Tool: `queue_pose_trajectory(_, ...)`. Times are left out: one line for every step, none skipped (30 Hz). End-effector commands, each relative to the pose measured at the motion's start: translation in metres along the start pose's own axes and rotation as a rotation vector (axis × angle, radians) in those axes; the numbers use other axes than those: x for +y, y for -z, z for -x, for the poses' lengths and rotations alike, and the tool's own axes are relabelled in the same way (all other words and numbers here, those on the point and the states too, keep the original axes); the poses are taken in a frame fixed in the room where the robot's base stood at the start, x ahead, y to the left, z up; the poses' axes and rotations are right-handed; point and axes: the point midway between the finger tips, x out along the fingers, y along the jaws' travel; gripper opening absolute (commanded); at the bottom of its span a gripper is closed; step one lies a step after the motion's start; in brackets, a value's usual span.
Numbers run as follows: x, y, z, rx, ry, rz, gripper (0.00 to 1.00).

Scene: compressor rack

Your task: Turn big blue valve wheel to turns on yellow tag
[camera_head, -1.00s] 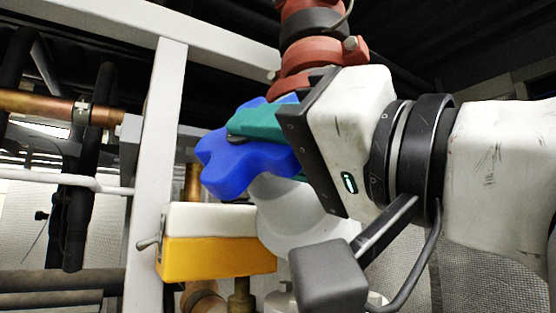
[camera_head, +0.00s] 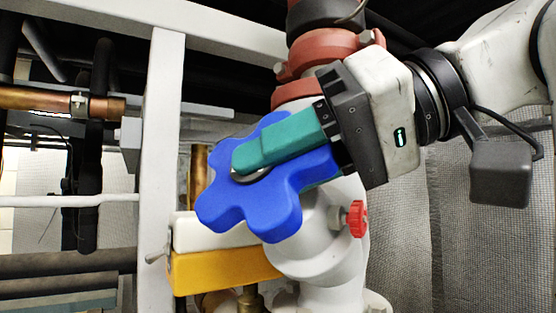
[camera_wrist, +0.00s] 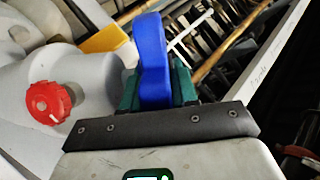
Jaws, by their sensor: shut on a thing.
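The big blue valve wheel (camera_head: 272,222) is a lobed knob on the front of a white valve body (camera_head: 322,248). My gripper (camera_head: 262,155) reaches in from the upper right, its teal fingers shut on the wheel; one finger lies across the wheel's front face. In the wrist view the blue wheel (camera_wrist: 152,62) stands edge-on between the two teal fingers (camera_wrist: 157,88). A yellow block with a white top (camera_head: 222,268) sits below and left of the wheel. I cannot make out any yellow tag with writing.
A small red knob (camera_head: 357,219) is on the valve body's right side; it also shows in the wrist view (camera_wrist: 48,102). Red pipe couplings (camera_head: 335,50) rise above the wheel. A white frame post (camera_head: 160,160) and a copper pipe (camera_head: 50,102) are at left.

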Motion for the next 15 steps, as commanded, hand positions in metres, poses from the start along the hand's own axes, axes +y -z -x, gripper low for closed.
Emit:
queue_pose_trajectory(-0.0002, 0.0026, 0.0011, -0.031, -0.001, -0.001, 0.00)
queue_pose_trajectory(0.0003, 0.0030, 0.0010, -0.051, -0.002, -0.002, 0.00)
queue_pose_trajectory(-0.0001, 0.0034, 0.0010, -0.077, -0.001, -0.002, 0.00)
queue_pose_trajectory(0.0000, 0.0035, 0.0009, -0.095, -0.001, -0.001, 0.00)
queue_pose_trajectory(0.0002, 0.0037, 0.0007, -0.112, -0.001, -0.001, 0.00)
queue_pose_trajectory(-0.0001, 0.0040, 0.0006, -0.133, 0.000, -0.001, 0.00)
queue_pose_trajectory(-0.0001, 0.0043, 0.0006, -0.147, -0.001, -0.001, 0.00)
queue_pose_trajectory(0.0002, 0.0045, 0.0005, -0.161, -0.001, -0.002, 0.00)
queue_pose_trajectory(0.0001, 0.0045, 0.0004, -0.177, -0.001, -0.002, 0.00)
queue_pose_trajectory(0.0002, 0.0048, 0.0003, -0.187, 0.000, -0.002, 0.00)
queue_pose_trajectory(0.0001, 0.0051, 0.0003, -0.197, 0.000, -0.002, 0.00)
queue_pose_trajectory(-0.0001, 0.0050, 0.0003, -0.208, 0.000, -0.001, 0.00)
queue_pose_trajectory(0.0000, 0.0051, 0.0003, -0.216, -0.001, -0.002, 0.00)
queue_pose_trajectory(0.0003, 0.0053, 0.0002, -0.222, -0.001, -0.002, 0.00)
queue_pose_trajectory(0.0004, 0.0054, 0.0001, -0.229, -0.001, -0.002, 0.00)
